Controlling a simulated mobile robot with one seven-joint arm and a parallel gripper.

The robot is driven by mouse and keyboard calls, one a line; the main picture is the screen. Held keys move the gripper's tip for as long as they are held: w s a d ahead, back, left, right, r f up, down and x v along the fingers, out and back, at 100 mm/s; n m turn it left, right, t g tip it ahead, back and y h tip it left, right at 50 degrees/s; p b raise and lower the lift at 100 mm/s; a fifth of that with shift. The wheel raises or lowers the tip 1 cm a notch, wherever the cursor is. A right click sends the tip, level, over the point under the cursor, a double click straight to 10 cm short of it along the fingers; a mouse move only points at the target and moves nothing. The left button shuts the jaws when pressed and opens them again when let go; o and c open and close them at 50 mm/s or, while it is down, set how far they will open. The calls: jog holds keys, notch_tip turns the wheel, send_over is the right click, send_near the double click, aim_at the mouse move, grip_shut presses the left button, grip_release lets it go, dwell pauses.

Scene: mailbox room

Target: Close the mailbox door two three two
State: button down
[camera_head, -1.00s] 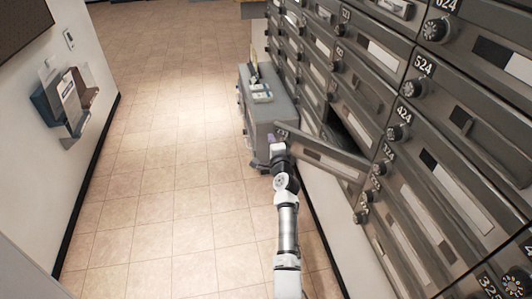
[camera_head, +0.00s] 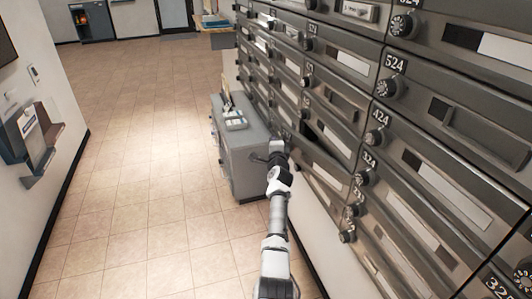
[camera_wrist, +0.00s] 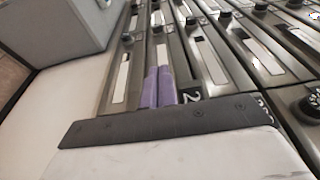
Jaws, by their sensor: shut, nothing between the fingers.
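The mailbox door (camera_head: 326,177), a grey metal flap with a pale label strip, stands in the lower part of the mailbox bank at the right in the head view. My gripper (camera_head: 277,150) is at the door's far end, partly hidden by my wrist. In the wrist view the purple fingers (camera_wrist: 158,88) are together and empty, over the mailbox fronts beside a plate showing a 2.
The mailbox bank (camera_head: 450,150) with protruding dial knobs fills the right side. A grey cabinet (camera_head: 245,160) with small items on top stands just beyond my gripper. A wall holder (camera_head: 30,140) hangs at the left. The tiled floor (camera_head: 130,180) between is clear.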

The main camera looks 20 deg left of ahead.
aim_at(285, 137)
jog(key=shift+h, duration=0.3)
jog(key=shift+w+d+b, duration=0.8)
jog(key=shift+w+b, duration=0.05)
jog(key=shift+w, duration=0.25)
jog(key=shift+w+d+b, duration=0.8)
jog(key=shift+w, duration=0.3)
